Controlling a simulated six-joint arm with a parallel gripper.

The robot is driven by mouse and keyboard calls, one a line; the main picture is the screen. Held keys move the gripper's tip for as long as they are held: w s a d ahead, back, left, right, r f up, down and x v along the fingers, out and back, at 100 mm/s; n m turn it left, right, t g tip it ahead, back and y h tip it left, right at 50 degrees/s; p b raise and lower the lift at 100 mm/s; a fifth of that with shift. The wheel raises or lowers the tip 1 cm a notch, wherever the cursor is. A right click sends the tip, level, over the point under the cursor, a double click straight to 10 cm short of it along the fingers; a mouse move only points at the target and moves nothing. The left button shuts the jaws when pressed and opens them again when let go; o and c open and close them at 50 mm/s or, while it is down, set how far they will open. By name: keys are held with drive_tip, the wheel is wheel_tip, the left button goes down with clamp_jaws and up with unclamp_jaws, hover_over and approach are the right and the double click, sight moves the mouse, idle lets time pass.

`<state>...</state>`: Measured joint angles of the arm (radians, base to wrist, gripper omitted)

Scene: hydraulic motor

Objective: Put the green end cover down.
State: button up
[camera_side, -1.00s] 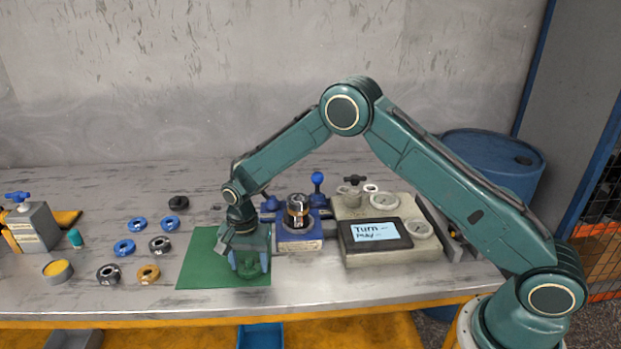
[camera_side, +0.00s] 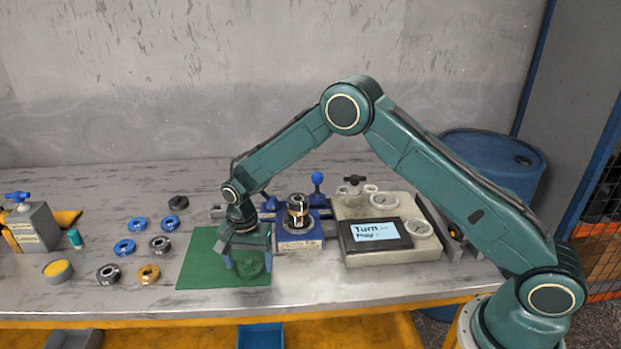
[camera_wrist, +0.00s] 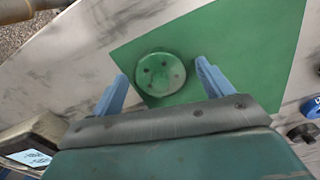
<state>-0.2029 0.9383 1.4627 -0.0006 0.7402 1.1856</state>
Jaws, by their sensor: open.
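The green end cover (camera_wrist: 160,74) is a round disc with several small holes. It lies on the green mat (camera_wrist: 245,45), and in the side view the cover (camera_side: 250,266) shows low between my fingers. My gripper (camera_wrist: 163,82) is open, with one blue finger on each side of the cover and visible gaps between them in the wrist view. In the side view my gripper (camera_side: 248,268) is low over the mat (camera_side: 200,270). Its upper body hides part of the mat.
Right of the mat stands a blue fixture (camera_side: 300,243) holding a metal motor part (camera_side: 297,210). Further right is a pale block with a display (camera_side: 376,233). Several blue, dark and gold rings (camera_side: 148,273) lie left of the mat. The mat's left part is clear.

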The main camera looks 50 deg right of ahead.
wheel_tip(320, 180, up, 12)
idle(0.6)
idle(0.5)
wheel_tip(320, 180, up, 11)
drive_tip(key=n+t, duration=0.1)
drive_tip(key=n, duration=0.2)
hover_over(249, 262)
drive_tip(key=s+d, duration=0.4)
drive_tip(key=s, duration=0.2)
drive_tip(key=s+d+r+n+t, duration=0.2)
drive_tip(key=s+d+r, duration=0.1)
drive_tip(key=s+r, duration=0.5)
drive_tip(key=s+d+n+t, duration=0.2)
drive_tip(key=s+d+n, duration=0.2)
drive_tip(key=s, duration=1.7)
drive_tip(key=shift+s+f+n+t, duration=0.3)
drive_tip(key=shift+f+n, duration=0.05)
drive_tip(key=shift+n, duration=0.75)
